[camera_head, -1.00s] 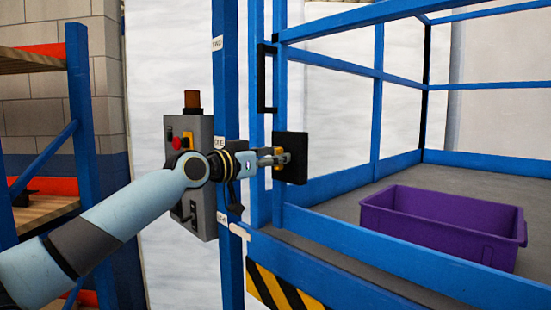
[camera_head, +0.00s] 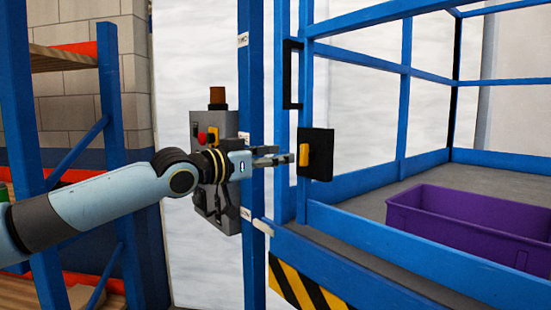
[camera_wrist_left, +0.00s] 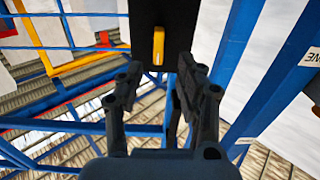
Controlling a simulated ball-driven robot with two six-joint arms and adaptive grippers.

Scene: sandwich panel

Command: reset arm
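My left gripper (camera_head: 291,157) reaches in from the left in the head view, just left of the yellow latch handle (camera_head: 304,156) on a black plate (camera_head: 321,150) of the blue cage. In the left wrist view the gripper (camera_wrist_left: 157,78) has its two fingers apart with nothing between them. The yellow handle (camera_wrist_left: 158,45) stands upright beyond the fingertips there, on the black plate (camera_wrist_left: 176,20), with a gap to the fingers. My right gripper is not in view.
A grey control box (camera_head: 215,130) with a red button and an amber lamp hangs behind my left wrist. A blue post (camera_head: 250,80) stands close behind the gripper. A purple crate (camera_head: 470,222) sits on the cage floor. Blue shelving (camera_head: 110,110) stands at left.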

